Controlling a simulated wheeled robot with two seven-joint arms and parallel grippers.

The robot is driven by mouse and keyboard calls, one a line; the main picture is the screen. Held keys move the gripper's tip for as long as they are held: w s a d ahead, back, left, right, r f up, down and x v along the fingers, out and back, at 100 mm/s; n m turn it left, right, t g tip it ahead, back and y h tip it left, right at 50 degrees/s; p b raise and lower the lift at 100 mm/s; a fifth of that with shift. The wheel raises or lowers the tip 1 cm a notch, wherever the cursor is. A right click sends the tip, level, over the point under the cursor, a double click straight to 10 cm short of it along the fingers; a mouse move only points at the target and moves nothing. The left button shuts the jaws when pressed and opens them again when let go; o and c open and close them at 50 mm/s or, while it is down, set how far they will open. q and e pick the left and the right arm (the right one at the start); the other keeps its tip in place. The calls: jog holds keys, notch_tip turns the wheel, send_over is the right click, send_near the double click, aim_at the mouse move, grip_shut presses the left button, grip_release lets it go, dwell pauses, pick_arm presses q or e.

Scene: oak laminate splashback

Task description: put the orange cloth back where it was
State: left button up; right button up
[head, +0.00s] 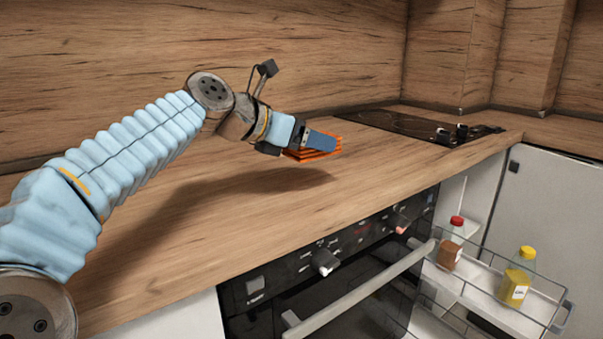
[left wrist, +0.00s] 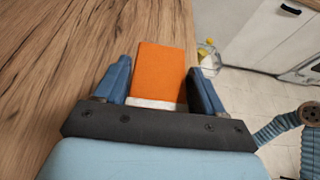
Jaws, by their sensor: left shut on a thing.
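The orange cloth (head: 328,152) is a folded, layered block with a pale band along one edge. My left gripper (head: 318,144) is shut on it, over the wooden worktop (head: 220,215) near its middle. In the left wrist view, the cloth (left wrist: 163,70) sits between the two blue fingers of the left gripper (left wrist: 160,78), its pale edge toward the palm. I cannot tell whether its underside touches the worktop. My right gripper is not in view.
A black hob (head: 395,124) lies at the far end of the worktop. Below the front edge are an oven (head: 330,270) and a pulled-out wire rack (head: 480,285) with a red-capped bottle (head: 450,250) and a yellow bottle (head: 517,280). The near worktop is clear.

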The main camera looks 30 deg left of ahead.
aim_at(301, 184)
pick_arm(q)
jog(key=shift+w+a+f, duration=0.3)
jog(key=shift+a+f, duration=0.1)
jog(key=shift+f, duration=0.25)
jog(key=shift+w+a+f, duration=0.3)
jog(key=shift+a+f, duration=0.1)
jog(key=shift+f, duration=0.2)
jog(key=f, duration=0.1)
jog(key=f+b, duration=0.1)
jog(key=a+f+b, duration=0.1)
jog(key=f, duration=0.1)
jog(key=shift+w, duration=0.4)
jog(key=shift+f, duration=0.25)
jog(key=shift+f, duration=0.1)
jog(key=o, duration=1)
jog(key=shift+s+r, duration=0.15)
jog(key=shift+r, duration=0.1)
jog(key=v, duration=1.1)
jog(key=shift+s+a, duration=0.2)
jog(key=shift+s, duration=0.05)
